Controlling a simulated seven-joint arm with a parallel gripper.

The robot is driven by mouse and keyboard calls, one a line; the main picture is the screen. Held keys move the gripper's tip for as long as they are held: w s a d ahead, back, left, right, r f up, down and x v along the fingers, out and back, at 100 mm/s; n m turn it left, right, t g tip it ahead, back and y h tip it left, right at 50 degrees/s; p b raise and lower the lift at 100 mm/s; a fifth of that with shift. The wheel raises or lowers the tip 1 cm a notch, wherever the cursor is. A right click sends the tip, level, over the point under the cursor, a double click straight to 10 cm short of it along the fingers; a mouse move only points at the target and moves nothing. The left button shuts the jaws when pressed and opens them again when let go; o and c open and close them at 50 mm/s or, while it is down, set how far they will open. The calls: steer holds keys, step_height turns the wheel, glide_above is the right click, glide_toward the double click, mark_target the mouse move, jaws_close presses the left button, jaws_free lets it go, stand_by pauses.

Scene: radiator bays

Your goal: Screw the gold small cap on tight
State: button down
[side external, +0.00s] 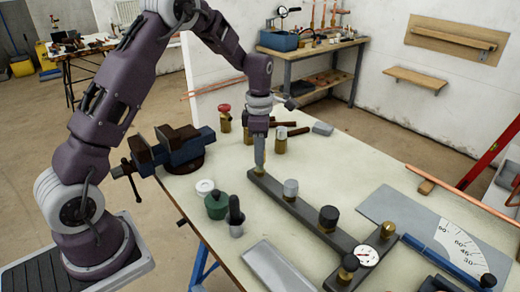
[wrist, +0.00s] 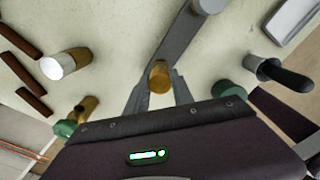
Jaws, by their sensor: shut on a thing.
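The gold small cap (wrist: 159,77) sits at the end of a long dark bar (side external: 300,211). In the wrist view it lies between the two fingers of my gripper (wrist: 158,92). In the side external view my gripper (side external: 260,160) points straight down at the far left end of the bar, shut on the cap, of which only a little shows beneath the fingertips. The cap's thread and seat are hidden, so how tightly it sits cannot be told.
A silver cap (side external: 291,188), a black cap (side external: 328,217) and a round gauge (side external: 367,256) stand farther along the bars. A blue vise (side external: 178,150), a green pot (side external: 216,204) and a dark-handled tool (side external: 236,215) are left of the bar. Brass-bodied valves (side external: 225,120) stand behind my gripper.

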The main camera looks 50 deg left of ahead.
steer(key=shift+f, duration=0.7)
steer(key=c, duration=1)
jaws_free()
step_height(320, 180, up, 7)
steer(key=shift+r, duration=0.1)
steer(key=shift+c, duration=0.5)
